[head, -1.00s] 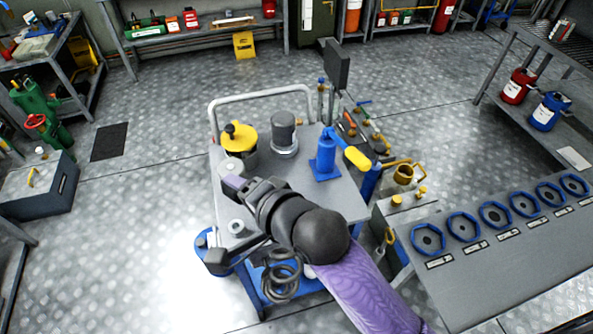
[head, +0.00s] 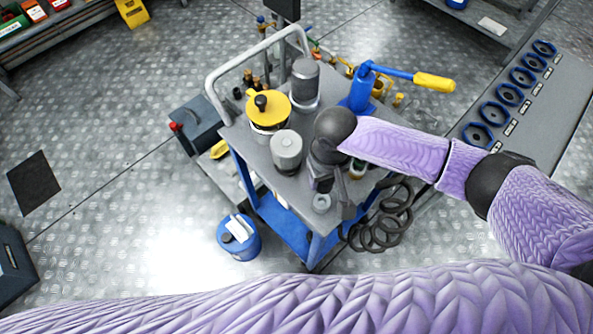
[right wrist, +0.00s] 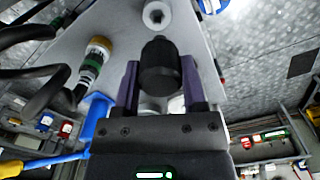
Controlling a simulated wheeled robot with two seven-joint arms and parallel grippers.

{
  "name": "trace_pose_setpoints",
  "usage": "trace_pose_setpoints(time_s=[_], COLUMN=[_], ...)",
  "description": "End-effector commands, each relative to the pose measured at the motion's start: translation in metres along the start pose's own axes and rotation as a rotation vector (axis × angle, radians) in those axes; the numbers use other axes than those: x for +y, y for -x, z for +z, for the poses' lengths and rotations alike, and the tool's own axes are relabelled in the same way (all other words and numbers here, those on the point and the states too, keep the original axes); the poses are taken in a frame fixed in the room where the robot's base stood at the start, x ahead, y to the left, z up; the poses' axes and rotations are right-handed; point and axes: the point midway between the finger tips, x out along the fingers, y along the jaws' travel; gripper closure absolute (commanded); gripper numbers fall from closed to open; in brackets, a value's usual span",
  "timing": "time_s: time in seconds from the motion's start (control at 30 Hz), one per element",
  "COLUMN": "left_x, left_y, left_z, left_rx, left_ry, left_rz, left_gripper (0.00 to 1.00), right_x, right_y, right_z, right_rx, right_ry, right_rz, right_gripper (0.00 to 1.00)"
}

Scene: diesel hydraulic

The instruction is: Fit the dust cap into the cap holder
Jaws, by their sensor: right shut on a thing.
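My right gripper (head: 328,187) points down over the near corner of the cart top. In the right wrist view its two purple-grey fingers (right wrist: 160,82) are shut on a black, rounded cap, the dust cap (right wrist: 159,62). A small light grey ring with a dark central hole, seemingly the cap holder (right wrist: 156,15), stands on the cart just beyond the cap. It also shows in the head view (head: 322,202), beside the gripper. The cap looks apart from the holder, though its height above the cart is unclear. In the head view the gripper mostly hides the cap. My left gripper is out of view.
The cart top (head: 262,152) also carries a grey lidded canister (head: 286,152), a yellow-topped pot (head: 268,110), a grey cylinder (head: 305,85) and a blue hand pump (head: 362,90). A banded coupling (right wrist: 96,55) stands near the gripper. Black hose coils (head: 385,222) hang at the cart's side.

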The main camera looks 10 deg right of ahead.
Motion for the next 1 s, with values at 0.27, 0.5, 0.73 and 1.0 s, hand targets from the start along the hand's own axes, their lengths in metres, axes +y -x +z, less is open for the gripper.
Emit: trace_pose_setpoints(time_s=[0.27,0.5,0.73,1.0], left_x=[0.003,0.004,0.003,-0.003], left_y=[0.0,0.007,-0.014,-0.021], left_z=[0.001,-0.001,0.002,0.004], left_rx=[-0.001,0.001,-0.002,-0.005], left_ry=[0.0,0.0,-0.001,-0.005], left_rz=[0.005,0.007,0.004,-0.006], left_gripper=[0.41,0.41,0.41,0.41], right_x=[0.003,0.002,0.002,0.003], right_y=[0.0,-0.002,-0.036,-0.051], right_z=[0.001,0.0,0.0,0.0], right_rx=[0.001,-0.002,-0.002,-0.001], right_ry=[0.003,-0.003,-0.003,-0.002], right_rz=[0.005,0.003,0.003,0.004], right_gripper=[1.0,1.0,1.0,1.0])
